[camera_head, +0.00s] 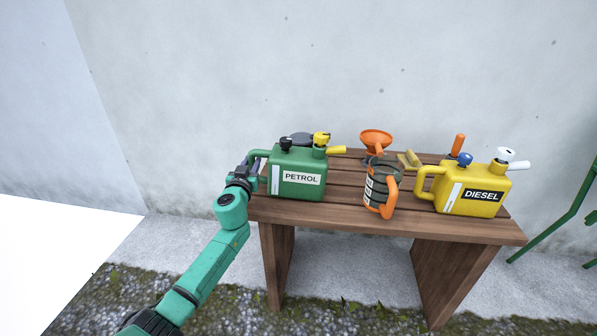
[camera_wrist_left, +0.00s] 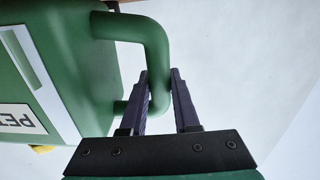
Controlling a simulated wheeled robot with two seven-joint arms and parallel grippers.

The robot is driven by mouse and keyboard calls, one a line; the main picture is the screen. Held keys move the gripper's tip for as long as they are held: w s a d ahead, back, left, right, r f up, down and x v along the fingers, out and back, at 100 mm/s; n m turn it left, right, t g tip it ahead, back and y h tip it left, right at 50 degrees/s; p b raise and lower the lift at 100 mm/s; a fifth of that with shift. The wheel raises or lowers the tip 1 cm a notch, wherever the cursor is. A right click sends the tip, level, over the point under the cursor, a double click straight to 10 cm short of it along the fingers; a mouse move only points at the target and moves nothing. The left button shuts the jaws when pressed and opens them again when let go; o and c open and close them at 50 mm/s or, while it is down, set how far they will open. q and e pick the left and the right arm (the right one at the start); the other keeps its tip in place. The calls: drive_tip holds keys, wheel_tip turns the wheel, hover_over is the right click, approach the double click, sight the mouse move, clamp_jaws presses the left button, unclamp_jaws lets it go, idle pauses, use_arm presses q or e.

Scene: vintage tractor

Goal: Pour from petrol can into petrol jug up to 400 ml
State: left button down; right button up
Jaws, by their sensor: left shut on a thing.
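The green petrol can (camera_head: 296,188), labelled PETROL, stands upright at the left end of the wooden table, with a yellow spout (camera_head: 337,150) pointing right. My left gripper (camera_head: 256,165) is at the can's handle on its left side. In the left wrist view the fingers (camera_wrist_left: 160,85) are shut around the green handle (camera_wrist_left: 157,50). The petrol jug (camera_head: 381,184), dark grey with an orange handle and a white label, stands in the middle of the table, right of the can and apart from it. My right gripper does not show.
The wooden table (camera_head: 340,213) stands before a pale wall. A yellow diesel can (camera_head: 470,198) stands right of the jug. An orange funnel (camera_head: 376,138) and a yellow-handled item (camera_head: 409,160) are behind the jug. A green metal frame (camera_head: 560,222) is at the far right.

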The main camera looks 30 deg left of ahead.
sight(250, 151)
use_arm(q)
drive_tip(key=shift+r+p, duration=1.6)
drive_tip(key=shift+r, duration=0.55)
drive_tip(key=shift+f, duration=0.1)
